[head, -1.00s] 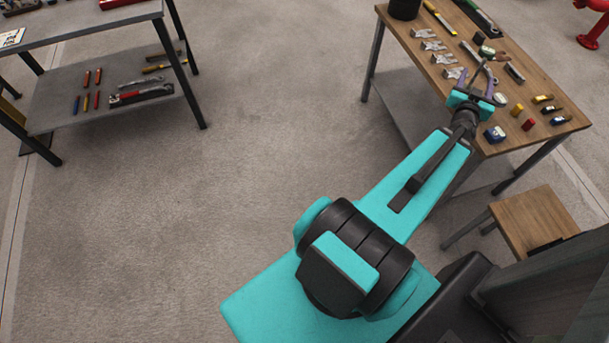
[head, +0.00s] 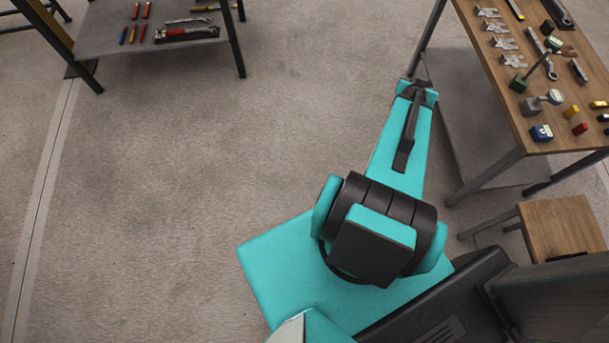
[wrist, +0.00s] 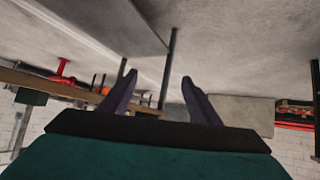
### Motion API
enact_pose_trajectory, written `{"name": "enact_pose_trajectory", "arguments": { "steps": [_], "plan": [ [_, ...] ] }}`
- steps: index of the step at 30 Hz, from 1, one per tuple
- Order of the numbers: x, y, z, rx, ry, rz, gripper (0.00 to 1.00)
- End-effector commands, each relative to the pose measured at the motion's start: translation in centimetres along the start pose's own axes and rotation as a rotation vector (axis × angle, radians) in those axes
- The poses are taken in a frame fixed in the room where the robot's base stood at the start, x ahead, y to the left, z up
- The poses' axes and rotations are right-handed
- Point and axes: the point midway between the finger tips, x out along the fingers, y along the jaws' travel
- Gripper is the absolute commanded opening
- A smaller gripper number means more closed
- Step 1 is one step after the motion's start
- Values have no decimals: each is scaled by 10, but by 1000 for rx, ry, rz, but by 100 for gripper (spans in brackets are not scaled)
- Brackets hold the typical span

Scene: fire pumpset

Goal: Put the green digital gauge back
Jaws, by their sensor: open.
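A round gauge with a green rim (head: 554,44) is on the wooden table (head: 500,85) in the head view. It sits at the end of a thin rod rising from a dark green block base (head: 519,82). A second, grey-faced gauge (head: 555,96) with a grey base stands nearer the table's front; I cannot read either face. My gripper (head: 418,84) is off the table's left side, apart from both gauges. In the wrist view its two fingers (wrist: 160,95) are spread with nothing between them. No gauge can be made out in the wrist view.
A wooden stool (head: 560,235) stands in front. A grey shelf (head: 150,35) is at upper left. Open floor lies between.

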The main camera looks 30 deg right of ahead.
Motion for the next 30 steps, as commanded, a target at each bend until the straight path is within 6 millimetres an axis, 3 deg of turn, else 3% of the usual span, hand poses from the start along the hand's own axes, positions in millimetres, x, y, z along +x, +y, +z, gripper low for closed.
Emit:
{"name": "enact_pose_trajectory", "arguments": {
  "steps": [3, 15, 22, 30],
  "plan": [
    [-4, -41, 35, -48, -91, -32, 57],
    [-43, -146, 155, -237, -395, -121, 57],
    [-83, -189, 226, -370, -568, -169, 57],
    [-142, -220, 306, -546, -771, -219, 57]
  ]
}}
